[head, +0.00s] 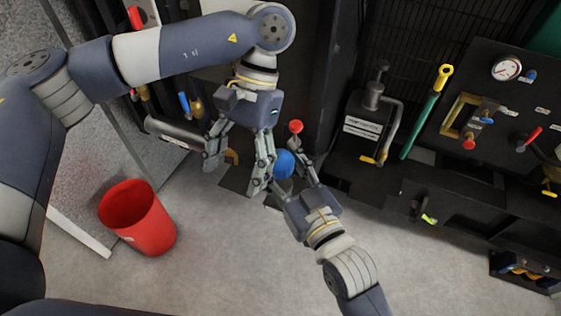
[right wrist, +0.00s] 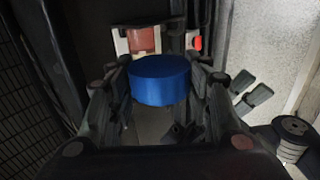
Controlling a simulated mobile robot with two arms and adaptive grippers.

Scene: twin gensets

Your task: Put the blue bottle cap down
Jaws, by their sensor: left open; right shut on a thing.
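The blue bottle cap (head: 284,164) is a round blue piece near the middle of the head view. My right gripper (head: 287,171) is shut on it, with its arm coming up from the lower right. In the right wrist view the cap (right wrist: 160,80) sits between the fingers of the right gripper (right wrist: 160,92), its curved side facing the camera. My left gripper (head: 234,177) is open and points down just left of the cap. Its nearer finger partly overlaps the cap's left side in the head view. I see nothing between its fingers.
A red bin (head: 160,230) stands on the grey floor at lower left. A red knob (head: 296,127) rises just above the cap. Dark machinery with a green pipe (head: 423,122), a gauge (head: 506,68) and valves fills the right side. The floor at lower middle is clear.

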